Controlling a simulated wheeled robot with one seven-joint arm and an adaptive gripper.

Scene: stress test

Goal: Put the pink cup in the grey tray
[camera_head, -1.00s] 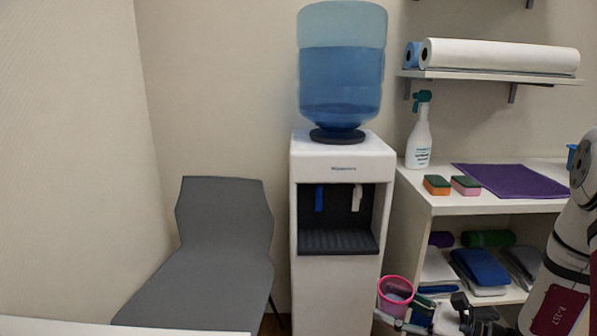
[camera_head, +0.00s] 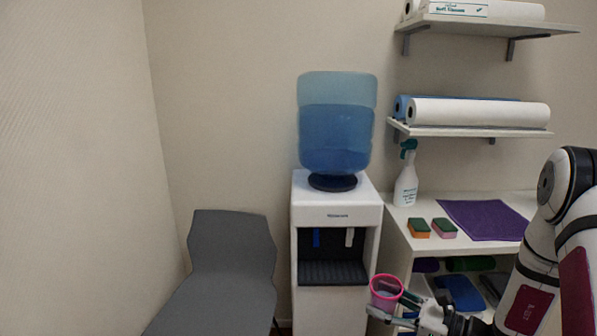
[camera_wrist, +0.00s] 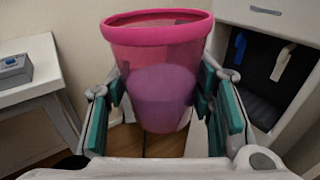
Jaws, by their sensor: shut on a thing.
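The pink cup (camera_head: 386,290) is translucent with a bright pink rim and stands upright. My gripper (camera_head: 388,304) is shut on it, with a green-padded finger on each side. In the wrist view, the cup (camera_wrist: 158,60) fills the middle between the fingers of my gripper (camera_wrist: 165,100). Its lower half looks purple, perhaps liquid inside. The cup is in front of the water dispenser's right side. A dark grey slotted tray (camera_head: 333,273) forms the floor of the dispenser's recess, left of and a little above the cup. No other grey tray is clearly visible.
The white water dispenser (camera_head: 338,214) has a blue bottle on top. A grey chair (camera_head: 228,262) stands left of it. A white shelf unit (camera_head: 488,204) on the right holds a spray bottle (camera_head: 406,185), two sponges and a purple cloth. The wrist view shows a grey device (camera_wrist: 14,70) on a white table.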

